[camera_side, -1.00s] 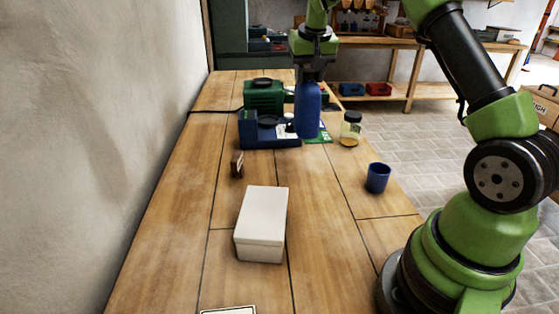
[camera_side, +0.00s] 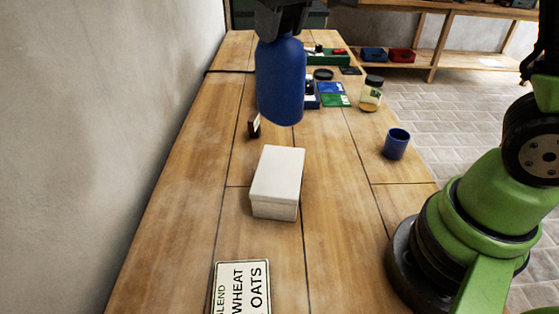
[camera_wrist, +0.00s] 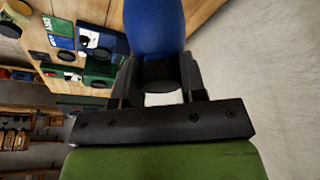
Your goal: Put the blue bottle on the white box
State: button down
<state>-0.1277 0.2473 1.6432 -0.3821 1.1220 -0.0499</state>
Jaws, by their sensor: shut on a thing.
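The blue bottle (camera_side: 281,82) hangs upright in my gripper (camera_side: 281,30), above the bench and clear of it. In the side view it appears above and behind the white box. In the wrist view the blue bottle (camera_wrist: 154,28) sits between the two fingers of my gripper (camera_wrist: 162,85), which are shut on its upper part. The white box (camera_side: 277,182) lies closed on the wooden bench, with a bare flat lid. The bottle is apart from the box. The white box does not show in the wrist view.
A blue cup (camera_side: 396,144) and a jar with a dark lid (camera_side: 371,93) stand to the right. A lettered sign (camera_side: 241,287) lies in front. A wall (camera_side: 165,90) borders the bench on the left.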

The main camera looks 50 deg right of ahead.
aim_at(274, 48)
jog(key=shift+s+a+r+n, duration=0.25)
jog(key=shift+s+a+n, duration=0.15)
jog(key=shift+s+a, duration=0.55)
jog(key=shift+s+a+f, duration=0.15)
jog(key=shift+a, duration=0.1)
notch_tip(274, 48, down, 10)
jog(key=shift+r, duration=0.15)
jog(key=c, duration=0.7)
grip_release()
